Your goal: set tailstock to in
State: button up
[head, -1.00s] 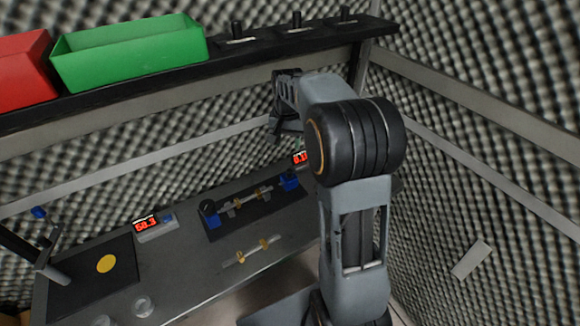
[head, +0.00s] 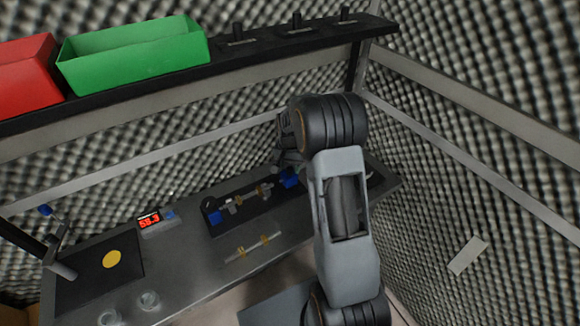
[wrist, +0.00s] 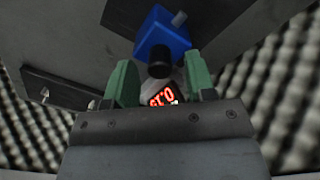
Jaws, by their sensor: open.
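The tailstock is a blue block (head: 289,178) at the right end of a dark bench fixture (head: 262,209). In the wrist view the blue block (wrist: 163,38) sits just beyond my fingertips, with a black knob (wrist: 159,64) facing me and a grey rod on its other side. My gripper (wrist: 160,80) has green fingers spread apart. The knob appears between them in the picture; I see no contact. In the head view my gripper (head: 287,158) is dark and small, close above the tailstock. A shaft with tan pieces (head: 249,195) spans the fixture to a blue block (head: 214,216) at left.
A red digital display (head: 149,220) stands on the bench; another display (wrist: 163,96) shows below the knob. A second shaft (head: 253,248) lies in front of the fixture. Green (head: 135,55) and red (head: 25,72) bins sit on the shelf above. Foam walls close in behind and right.

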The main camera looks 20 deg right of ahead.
jog(key=shift+f, duration=0.4)
jog(key=shift+c, duration=0.5)
grip_shut()
